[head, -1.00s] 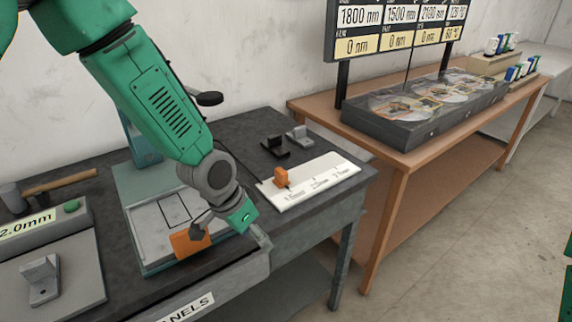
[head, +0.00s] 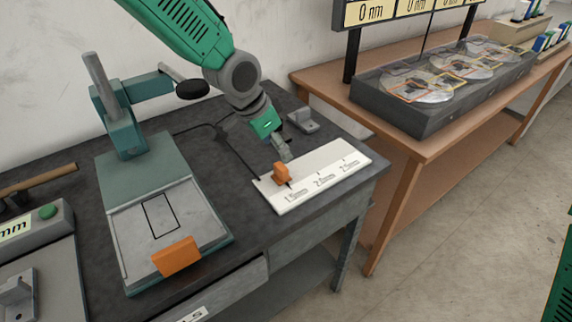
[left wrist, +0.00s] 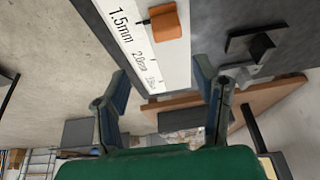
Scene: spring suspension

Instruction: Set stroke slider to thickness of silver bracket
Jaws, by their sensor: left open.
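The stroke slider is a white scale strip (head: 335,168) marked 1.5mm, 2.0mm and 2.5mm, with an orange knob (head: 282,173) near its 1.5mm end. In the left wrist view the knob (left wrist: 167,22) is at the top, beyond my fingers. My left gripper (head: 284,152) is open and empty, just behind the knob in the head view; contact cannot be told. Its two fingers (left wrist: 160,85) are spread apart. A silver bracket (head: 18,292) sits on the thickness gauge (head: 60,225) at the left edge, whose display is cut off. My right gripper is not in view.
A grey bracket (head: 303,121) stands behind the strip; a black bracket (left wrist: 258,48) shows in the left wrist view. A teal press (head: 150,170) with an orange block (head: 177,256) stands left. A wooden table (head: 400,140) with a disc tray (head: 440,85) is right.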

